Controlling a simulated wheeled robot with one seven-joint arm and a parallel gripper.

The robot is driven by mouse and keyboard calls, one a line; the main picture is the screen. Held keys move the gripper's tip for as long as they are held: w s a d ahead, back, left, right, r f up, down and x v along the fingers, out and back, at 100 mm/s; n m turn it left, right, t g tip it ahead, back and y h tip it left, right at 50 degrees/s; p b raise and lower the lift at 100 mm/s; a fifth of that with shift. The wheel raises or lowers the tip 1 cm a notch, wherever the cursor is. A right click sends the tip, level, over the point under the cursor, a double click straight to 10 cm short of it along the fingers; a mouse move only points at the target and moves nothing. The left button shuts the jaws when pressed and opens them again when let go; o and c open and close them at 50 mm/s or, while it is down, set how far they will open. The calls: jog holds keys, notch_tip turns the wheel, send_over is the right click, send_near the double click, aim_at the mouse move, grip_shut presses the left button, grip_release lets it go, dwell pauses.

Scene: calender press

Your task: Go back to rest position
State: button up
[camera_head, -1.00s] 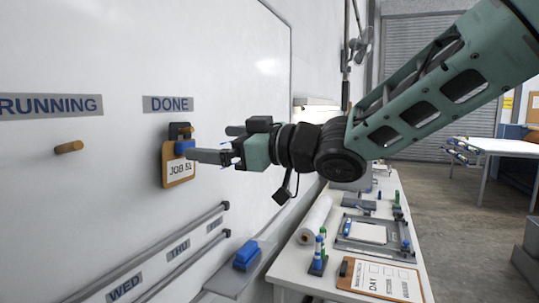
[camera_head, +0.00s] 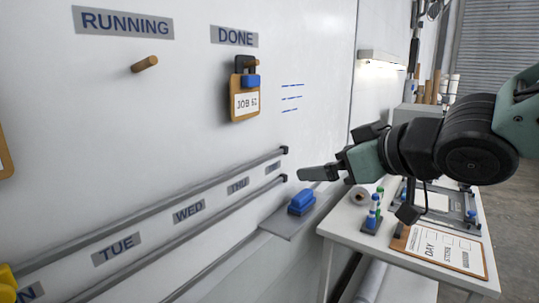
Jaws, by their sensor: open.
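My gripper (camera_head: 318,174) is open and empty at the right of centre. It is apart from the whiteboard, below and to the right of the job tag. The wooden job tag (camera_head: 245,105), marked JOB with a number hard to read, hangs under the DONE label (camera_head: 234,37). A blue clip (camera_head: 251,81) is at its top, and a peg shows there. My arm comes in from the right edge.
The RUNNING label (camera_head: 123,22) has an empty peg (camera_head: 145,64) below it. Rails with weekday labels cross the whiteboard (camera_head: 190,130). A blue eraser (camera_head: 302,202) sits on a ledge. A white table (camera_head: 345,223) with bottles and a clipboard (camera_head: 445,250) stands at the right.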

jog(key=s+f+g+h+b, duration=0.1)
jog(key=s+f+g+h, duration=0.4)
jog(key=f, duration=0.6)
jog(key=s+f+g, duration=0.3)
jog(key=s+f, duration=0.2)
jog(key=s, duration=0.4)
jog(key=s+d+f+g+h+b, duration=0.1)
jog(key=s+f+g, duration=0.2)
jog(key=s+f, duration=0.2)
jog(key=s, duration=0.3)
jog(key=shift+s+d+h, duration=0.15)
jog(key=shift+s+h, duration=0.15)
jog(key=shift+s, duration=0.1)
